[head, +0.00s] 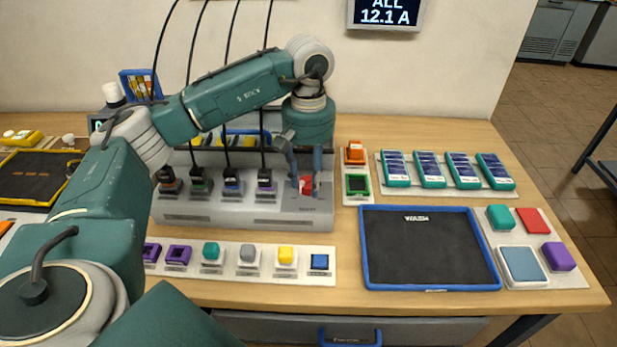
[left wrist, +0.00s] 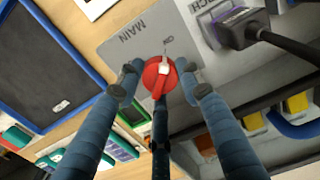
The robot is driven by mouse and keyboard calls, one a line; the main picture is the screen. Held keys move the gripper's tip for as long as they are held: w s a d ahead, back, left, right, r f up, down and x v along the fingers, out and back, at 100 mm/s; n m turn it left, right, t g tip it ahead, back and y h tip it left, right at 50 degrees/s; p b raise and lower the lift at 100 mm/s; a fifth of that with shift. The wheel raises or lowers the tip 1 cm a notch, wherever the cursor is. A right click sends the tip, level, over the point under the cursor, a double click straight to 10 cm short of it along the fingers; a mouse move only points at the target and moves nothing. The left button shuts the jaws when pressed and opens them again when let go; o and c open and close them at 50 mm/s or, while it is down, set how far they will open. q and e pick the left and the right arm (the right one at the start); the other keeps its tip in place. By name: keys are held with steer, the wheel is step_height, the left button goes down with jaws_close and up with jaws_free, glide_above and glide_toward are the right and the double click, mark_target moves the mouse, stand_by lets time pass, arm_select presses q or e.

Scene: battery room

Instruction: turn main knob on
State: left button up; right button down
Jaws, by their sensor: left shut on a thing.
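The red main knob (head: 305,187) sits at the right end of the grey charger panel (head: 190,213) on the bench. In the left wrist view the knob (left wrist: 153,76) carries a white mark facing roughly toward the small "ON" label, beside the word "MAIN" on the plate. My left gripper (head: 304,190) reaches down over the panel, its fingers on the knob's sides and shut on it. In the left wrist view the fingertips (left wrist: 160,77) flank the knob. My right gripper is not in view.
Plugs with black cables (head: 264,180) stand left of the knob. A small orange switch (head: 354,153) and a green-framed tile (head: 357,185) are close on its right. A blue-rimmed wash tray (head: 430,288) lies front right. Teal battery packs (head: 430,170) stand behind it.

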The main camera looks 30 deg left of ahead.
mark_target(309, 177)
arm_select(q)
steer(key=shift+r, duration=0.1)
steer(key=o, duration=1.1)
steer(key=shift+o, duration=0.2)
step_height(309, 177, up, 12)
steer(key=shift+r, duration=0.1)
